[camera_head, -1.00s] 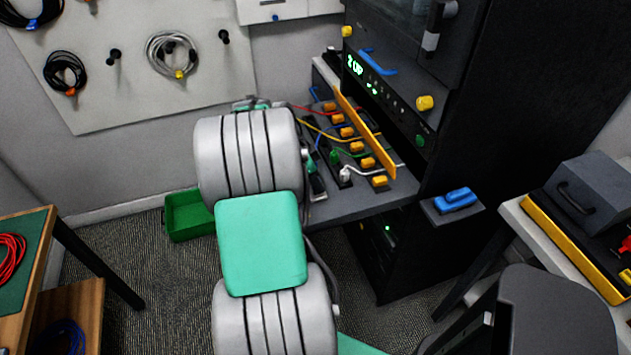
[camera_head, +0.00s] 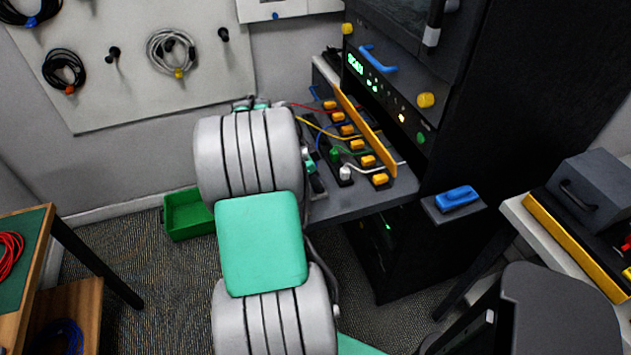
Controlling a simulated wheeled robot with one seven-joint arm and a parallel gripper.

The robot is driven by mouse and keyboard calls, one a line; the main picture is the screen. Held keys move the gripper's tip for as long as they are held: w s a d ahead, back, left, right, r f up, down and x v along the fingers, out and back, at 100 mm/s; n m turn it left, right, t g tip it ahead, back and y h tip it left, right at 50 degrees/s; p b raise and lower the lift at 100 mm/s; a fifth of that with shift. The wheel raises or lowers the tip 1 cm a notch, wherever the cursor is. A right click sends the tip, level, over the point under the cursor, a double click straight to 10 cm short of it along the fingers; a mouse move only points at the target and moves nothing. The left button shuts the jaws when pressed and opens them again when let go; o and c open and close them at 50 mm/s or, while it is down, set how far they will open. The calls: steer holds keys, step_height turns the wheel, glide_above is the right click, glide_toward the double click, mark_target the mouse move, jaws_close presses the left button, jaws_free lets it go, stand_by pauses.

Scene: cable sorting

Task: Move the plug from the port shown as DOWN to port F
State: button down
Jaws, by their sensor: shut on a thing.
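The rack's display (camera_head: 355,64) shows green text that looks like SCAN. Below it are small green lights and a lit orange one. Several orange-capped blocks (camera_head: 368,161) stand in a row on the grey shelf (camera_head: 350,205), beside an orange bar (camera_head: 365,130). Red, yellow, blue, green and white cables run left from there. A green plug (camera_head: 335,155) and a white plug (camera_head: 345,172) stand on dark blocks. The red and yellow cable ends go behind my arm. Port letters are too small to read. My arm hides my gripper and whatever it holds.
A green bin (camera_head: 189,218) sits on the floor left of my arm. The black rack (camera_head: 500,110) rises at right, with a blue-topped piece (camera_head: 456,198) on a small ledge. A pegboard (camera_head: 130,70) holds coiled cables. A chair (camera_head: 545,310) is at lower right.

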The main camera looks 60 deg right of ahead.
steer(key=c, duration=1.2)
jaws_free()
steer(key=shift+o, duration=0.6)
steer(key=o, duration=0.4)
steer(key=shift+r, duration=0.1)
steer(key=shift+r+p, duration=2.1)
steer(key=shift+r, duration=1.35)
